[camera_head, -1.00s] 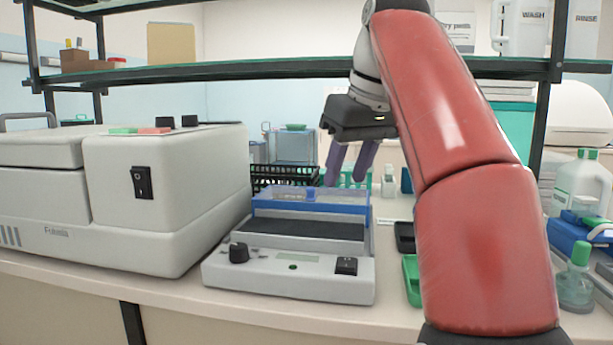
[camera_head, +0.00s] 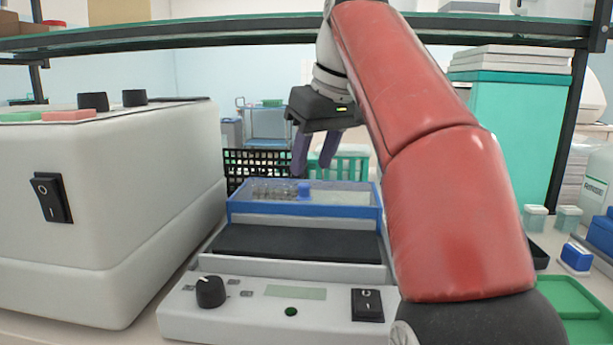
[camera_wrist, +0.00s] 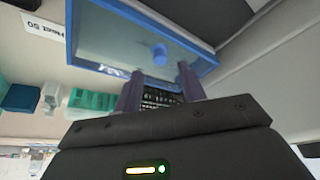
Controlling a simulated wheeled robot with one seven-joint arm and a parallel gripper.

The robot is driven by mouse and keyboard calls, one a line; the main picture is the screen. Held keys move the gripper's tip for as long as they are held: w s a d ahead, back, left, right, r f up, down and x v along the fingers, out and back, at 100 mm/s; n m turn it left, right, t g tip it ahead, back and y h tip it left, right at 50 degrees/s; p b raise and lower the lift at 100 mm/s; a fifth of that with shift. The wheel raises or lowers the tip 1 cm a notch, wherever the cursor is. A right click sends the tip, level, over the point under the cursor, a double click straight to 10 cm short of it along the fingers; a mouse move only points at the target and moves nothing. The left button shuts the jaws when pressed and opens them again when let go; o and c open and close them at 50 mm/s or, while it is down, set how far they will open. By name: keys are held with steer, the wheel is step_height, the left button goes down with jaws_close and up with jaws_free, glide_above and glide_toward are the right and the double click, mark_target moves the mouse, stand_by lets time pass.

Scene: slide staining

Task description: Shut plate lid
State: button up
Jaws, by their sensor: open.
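The plate is a white heating unit (camera_head: 290,318) with a bare dark top (camera_head: 300,243), a knob and a switch on its front. Its clear, blue-framed lid (camera_head: 345,209) stands raised at the back of the dark top, so the lid is open. A small blue knob (camera_head: 304,190) sits on the lid; in the wrist view the knob (camera_wrist: 160,54) shows on the clear pane (camera_wrist: 115,40). My gripper (camera_head: 315,162) is open and empty, with purple fingers behind and above the lid's upper edge. In the wrist view the fingertips (camera_wrist: 159,82) lie close to the frame; contact cannot be told.
A large white machine (camera_head: 110,220) stands close on the left. A black rack (camera_head: 262,165) and a green rack (camera_head: 350,165) are behind the lid. A shelf (camera_head: 230,36) spans above. Green trays (camera_head: 570,305) and small jars (camera_head: 535,217) lie to the right.

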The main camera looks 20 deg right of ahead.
mark_target(305, 185)
steer(key=shift+x, duration=2.15)
jaws_close()
